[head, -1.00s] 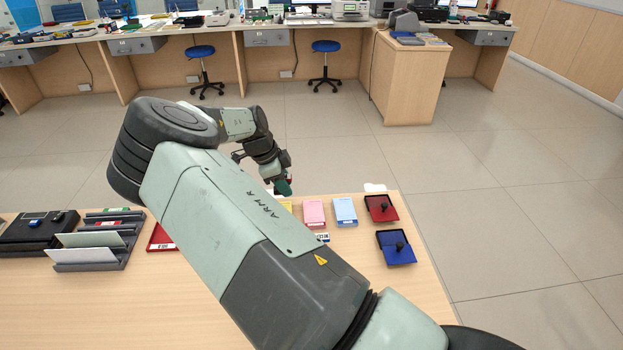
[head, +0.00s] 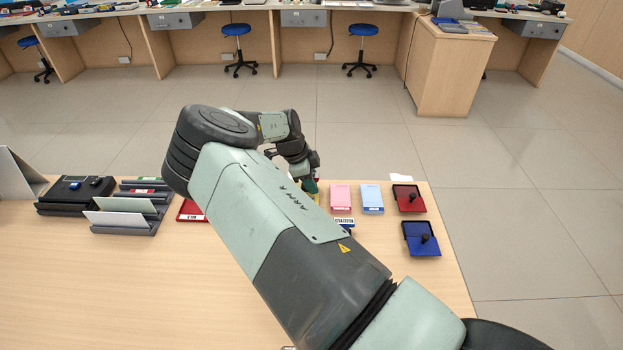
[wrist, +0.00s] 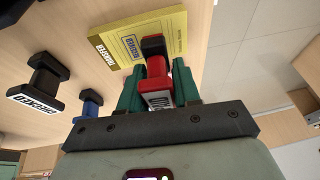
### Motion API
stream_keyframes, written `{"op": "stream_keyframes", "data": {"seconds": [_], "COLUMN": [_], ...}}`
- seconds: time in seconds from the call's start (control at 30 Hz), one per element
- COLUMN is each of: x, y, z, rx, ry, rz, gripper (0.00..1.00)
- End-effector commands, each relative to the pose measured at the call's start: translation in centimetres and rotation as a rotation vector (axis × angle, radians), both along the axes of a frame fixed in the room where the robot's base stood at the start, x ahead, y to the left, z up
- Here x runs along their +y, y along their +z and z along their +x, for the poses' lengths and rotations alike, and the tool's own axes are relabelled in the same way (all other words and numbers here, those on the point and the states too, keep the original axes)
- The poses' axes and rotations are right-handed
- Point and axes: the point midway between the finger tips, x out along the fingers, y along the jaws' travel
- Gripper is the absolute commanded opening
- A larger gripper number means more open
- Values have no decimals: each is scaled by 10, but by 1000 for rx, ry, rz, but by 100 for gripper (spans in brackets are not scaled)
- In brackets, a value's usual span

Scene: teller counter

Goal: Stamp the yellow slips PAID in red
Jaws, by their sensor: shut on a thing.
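My gripper (wrist: 158,92) is shut on a red stamp with a black end (wrist: 157,70), its green fingers on either side. The stamp is over the yellow slips (wrist: 176,30); I cannot tell whether it touches them. The top slip shows a blue rectangular mark beside the stamp. In the head view my gripper (head: 311,186) is at the table's far edge, and only a sliver of yellow shows beside it. The stamp's face is hidden.
Pink slips (head: 340,198) and light blue slips (head: 372,199) lie right of my gripper. A blue ink pad (head: 418,246) stands nearer. A black stamp (wrist: 38,86) and a blue stamp (wrist: 88,103) stand nearby. A slotted rack (head: 125,228) is at left. The front of the table is clear.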

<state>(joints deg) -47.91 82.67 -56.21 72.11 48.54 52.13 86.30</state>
Motion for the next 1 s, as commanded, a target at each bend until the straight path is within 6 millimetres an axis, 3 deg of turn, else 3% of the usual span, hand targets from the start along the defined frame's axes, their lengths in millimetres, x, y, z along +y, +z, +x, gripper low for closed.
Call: {"op": "stream_keyframes", "data": {"seconds": [1.0], "x": [0], "y": [-5], "z": [0], "rx": [0], "ry": [0], "rz": [0], "gripper": [12]}}
